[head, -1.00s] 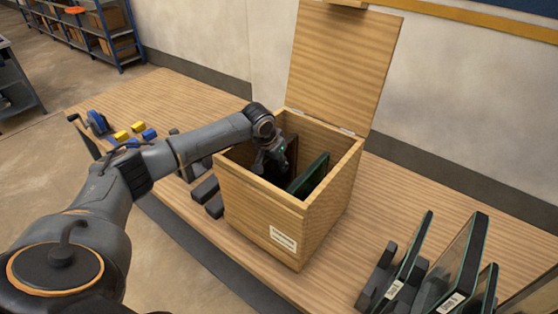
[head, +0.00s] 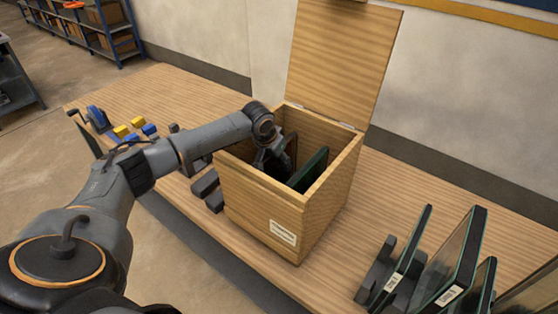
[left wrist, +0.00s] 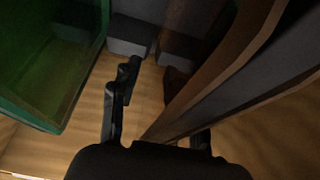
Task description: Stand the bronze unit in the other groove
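The wooden box (head: 255,205) stands open on the bench with its lid up. Inside it a dark green-edged glass unit (head: 310,170) stands on edge. A brown-framed panel, which looks like the bronze unit (head: 291,146), stands beside it, partly hidden by my gripper. My left gripper (head: 268,162) reaches down inside the box. In the left wrist view the bronze unit (left wrist: 215,65) runs between my open fingers (left wrist: 160,110), with a gap to the left finger. The green unit (left wrist: 50,60) is to the left. Dark grooved blocks (left wrist: 128,36) show on the box floor. My right gripper is out of view.
Several glass units (head: 455,260) stand in dark holders (head: 378,270) at the right of the bench. Dark blocks (head: 207,188) lie left of the box. Yellow and blue pieces (head: 125,130) lie at the far left. The raised lid (head: 340,60) is behind the box.

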